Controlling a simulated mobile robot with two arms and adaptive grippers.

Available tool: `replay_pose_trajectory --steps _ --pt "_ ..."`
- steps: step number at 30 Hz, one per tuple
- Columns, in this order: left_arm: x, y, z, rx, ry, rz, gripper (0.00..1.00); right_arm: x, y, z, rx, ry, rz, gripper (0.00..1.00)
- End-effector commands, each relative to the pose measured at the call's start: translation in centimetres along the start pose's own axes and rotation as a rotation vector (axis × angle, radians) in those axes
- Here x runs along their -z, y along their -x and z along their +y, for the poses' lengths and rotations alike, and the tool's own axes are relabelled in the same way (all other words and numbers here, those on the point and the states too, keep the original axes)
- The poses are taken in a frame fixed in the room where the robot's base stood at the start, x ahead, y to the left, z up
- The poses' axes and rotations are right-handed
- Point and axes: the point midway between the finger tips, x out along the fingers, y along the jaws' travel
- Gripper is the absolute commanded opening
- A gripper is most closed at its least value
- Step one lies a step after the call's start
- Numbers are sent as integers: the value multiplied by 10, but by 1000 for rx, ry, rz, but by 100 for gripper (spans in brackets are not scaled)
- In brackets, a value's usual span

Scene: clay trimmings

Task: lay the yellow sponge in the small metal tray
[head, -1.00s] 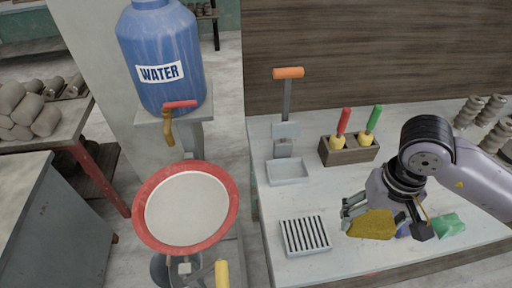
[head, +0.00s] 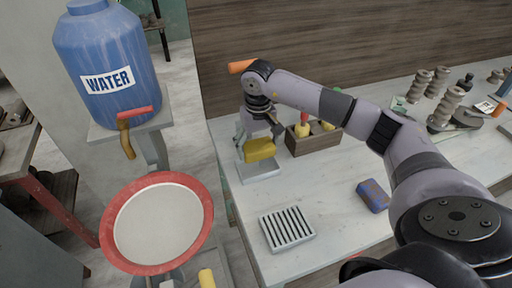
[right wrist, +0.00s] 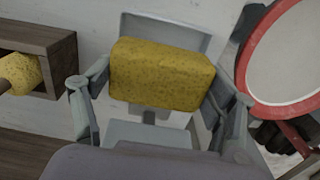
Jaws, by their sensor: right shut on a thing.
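The yellow sponge (head: 260,149) is held in my right gripper (head: 257,138), over the small metal tray (head: 262,172) on the white table. In the right wrist view the sponge (right wrist: 162,74) sits between the two fingers of the right gripper (right wrist: 160,95). I cannot tell whether the sponge touches the tray. My left gripper is not in view.
A wooden holder (head: 318,143) with yellow-ended tools stands right of the tray. A slatted soap dish (head: 287,229) lies nearer, and a blue-and-brown block (head: 372,195) to its right. A red-rimmed round basin (head: 158,223) stands left of the table, below a blue water barrel (head: 108,62).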

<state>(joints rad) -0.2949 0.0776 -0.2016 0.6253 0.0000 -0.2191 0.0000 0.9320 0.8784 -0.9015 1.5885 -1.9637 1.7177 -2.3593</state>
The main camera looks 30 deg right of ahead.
Motion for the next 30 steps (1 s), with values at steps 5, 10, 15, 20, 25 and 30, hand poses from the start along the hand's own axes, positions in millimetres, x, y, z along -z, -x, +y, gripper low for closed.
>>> replay_pose_trajectory --steps 5,10,15,20,25,30 --pt "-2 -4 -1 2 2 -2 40 0 -9 -1 0 1 0 56" --pt "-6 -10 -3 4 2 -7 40 -1 -23 -1 1 1 -1 56" --pt "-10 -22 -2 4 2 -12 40 0 -42 -1 1 0 1 56" --pt "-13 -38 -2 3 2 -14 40 0 -57 -1 0 1 1 56" --pt "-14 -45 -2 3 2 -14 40 0 -64 -1 0 0 1 56" --pt "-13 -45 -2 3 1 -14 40 0 -64 -1 0 0 0 56"
